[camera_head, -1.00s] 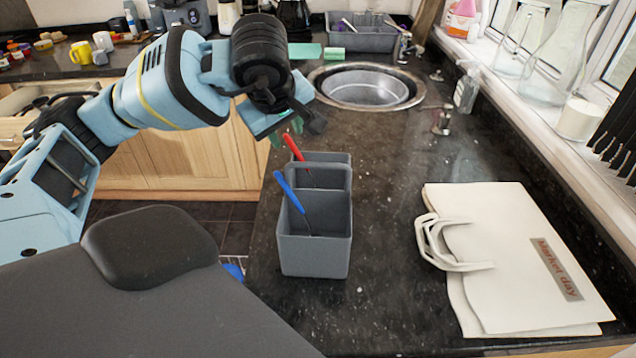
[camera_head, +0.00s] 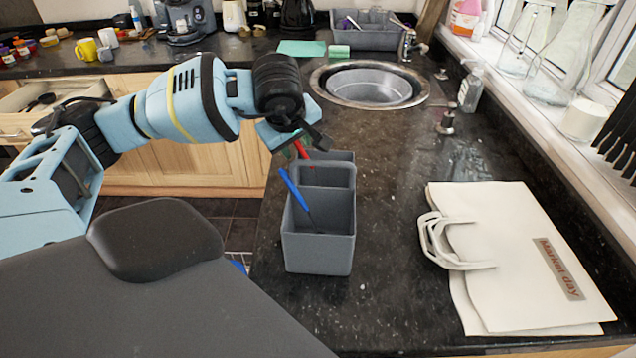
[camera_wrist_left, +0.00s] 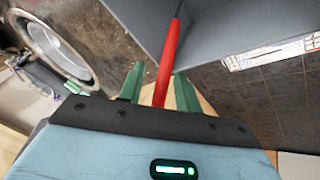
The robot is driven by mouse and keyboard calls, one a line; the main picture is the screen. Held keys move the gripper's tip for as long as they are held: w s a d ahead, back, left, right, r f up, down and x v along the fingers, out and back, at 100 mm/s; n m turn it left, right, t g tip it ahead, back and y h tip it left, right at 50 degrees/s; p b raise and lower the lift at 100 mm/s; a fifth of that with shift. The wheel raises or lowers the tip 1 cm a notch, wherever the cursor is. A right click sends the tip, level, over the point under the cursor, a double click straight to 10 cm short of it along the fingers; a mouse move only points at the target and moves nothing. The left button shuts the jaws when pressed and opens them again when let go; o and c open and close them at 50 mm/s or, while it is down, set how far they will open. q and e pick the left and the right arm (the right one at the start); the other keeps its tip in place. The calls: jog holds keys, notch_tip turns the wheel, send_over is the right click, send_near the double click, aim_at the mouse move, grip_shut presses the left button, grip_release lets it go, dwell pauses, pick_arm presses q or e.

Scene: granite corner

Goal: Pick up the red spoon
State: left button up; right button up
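The red spoon (camera_head: 301,150) stands tilted in the rear part of a grey divided caddy (camera_head: 320,252) on the dark counter. Its handle top is partly hidden by my left gripper in the head view. In the left wrist view the red spoon (camera_wrist_left: 168,62) runs up between the two green fingers of my left gripper (camera_wrist_left: 159,88), with gaps on both sides. The gripper is open around the handle. A blue-handled utensil (camera_head: 294,188) leans in the front compartment of the caddy. My right gripper is not in view.
A white "Market day" bag (camera_head: 505,255) lies on the counter at right. A round sink (camera_head: 370,85) is behind the caddy, with a soap bottle (camera_head: 471,90) to its right. The counter between caddy and bag is clear.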

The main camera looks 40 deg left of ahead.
pick_arm(q)
grip_shut()
notch_tip(320, 180, up, 10)
dwell(0.9)
